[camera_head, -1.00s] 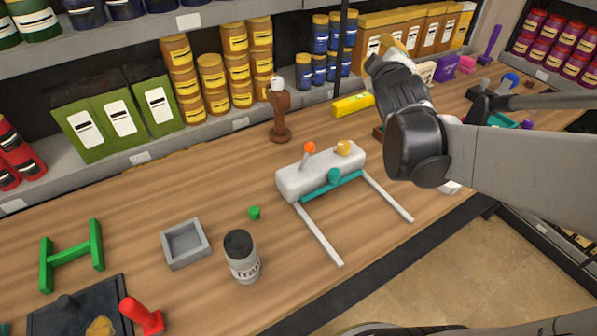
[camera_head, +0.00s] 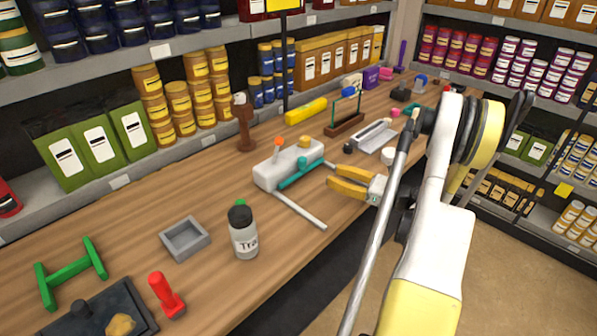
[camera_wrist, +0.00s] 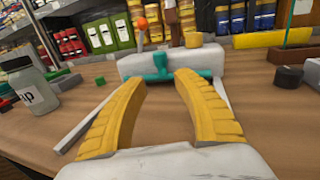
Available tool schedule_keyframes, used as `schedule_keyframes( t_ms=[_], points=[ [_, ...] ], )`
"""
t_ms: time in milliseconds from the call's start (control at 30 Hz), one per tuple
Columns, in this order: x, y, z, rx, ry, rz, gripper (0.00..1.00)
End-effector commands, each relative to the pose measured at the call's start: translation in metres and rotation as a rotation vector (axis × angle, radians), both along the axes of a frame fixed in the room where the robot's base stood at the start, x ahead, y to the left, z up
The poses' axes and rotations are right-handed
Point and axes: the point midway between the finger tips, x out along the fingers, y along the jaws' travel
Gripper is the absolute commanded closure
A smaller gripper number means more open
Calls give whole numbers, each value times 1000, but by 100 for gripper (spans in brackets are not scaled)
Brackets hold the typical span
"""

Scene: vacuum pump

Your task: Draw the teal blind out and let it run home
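The teal blind (camera_head: 300,174) is a bar with an upright knob, lying along the front of a white housing (camera_head: 270,174). Two pale rails (camera_head: 301,211) run forward from the housing; my gripper partly hides the right one. My gripper (camera_head: 331,179) has yellow fingers spread apart and empty, just in front of the blind. In the wrist view the teal knob (camera_wrist: 160,63) shows between and beyond the open fingertips (camera_wrist: 160,78), and the housing (camera_wrist: 205,59) stands behind it. A small gap to the blind seems to remain.
An orange-tipped lever (camera_head: 278,143) and a yellow knob (camera_head: 304,141) stand on the housing. A labelled bottle (camera_head: 244,238), grey tray (camera_head: 185,238) and red handle (camera_head: 164,292) are to the left. A brown stand (camera_head: 245,125) is behind. Bare wood lies before the housing.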

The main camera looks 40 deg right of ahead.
Motion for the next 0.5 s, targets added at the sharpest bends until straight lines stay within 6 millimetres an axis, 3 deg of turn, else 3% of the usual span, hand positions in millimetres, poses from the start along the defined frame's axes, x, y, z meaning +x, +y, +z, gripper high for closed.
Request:
schedule_keyframes(
  t_ms=[500],
  points=[
    [85,31,-1,3,-1,3,65]
  ],
)
